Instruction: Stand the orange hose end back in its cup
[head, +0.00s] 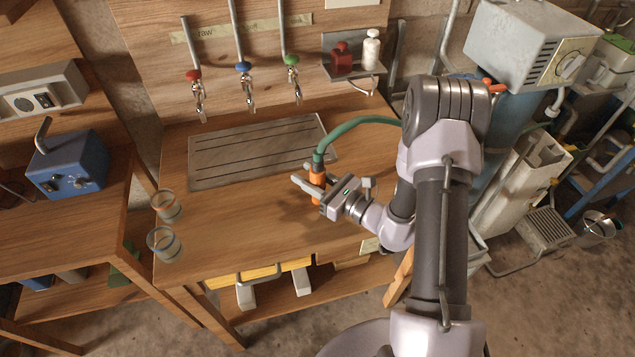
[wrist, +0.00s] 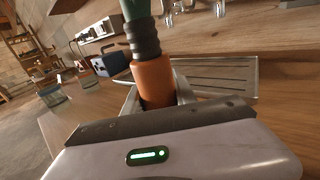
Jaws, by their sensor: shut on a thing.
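My gripper (head: 309,181) is shut on the orange hose end (head: 317,185) over the wooden table. The hose end is roughly upright, with the green hose (head: 352,126) leaving its top and curving right behind my arm. In the wrist view the orange hose end (wrist: 153,82) stands between the fingers, under a dark ribbed collar. Its lower tip is hidden by the gripper. Two clear cups with coloured bands, a far cup (head: 167,206) and a near cup (head: 164,244), are at the table's left edge. I cannot tell which cup is the hose's.
A slotted drain tray (head: 250,150) lies behind the gripper. Red, blue and green taps (head: 242,68) hang above it. A shelf with a red bottle (head: 342,57) and a white bottle (head: 372,48) is at back right. The tabletop (head: 235,225) between cups and gripper is clear.

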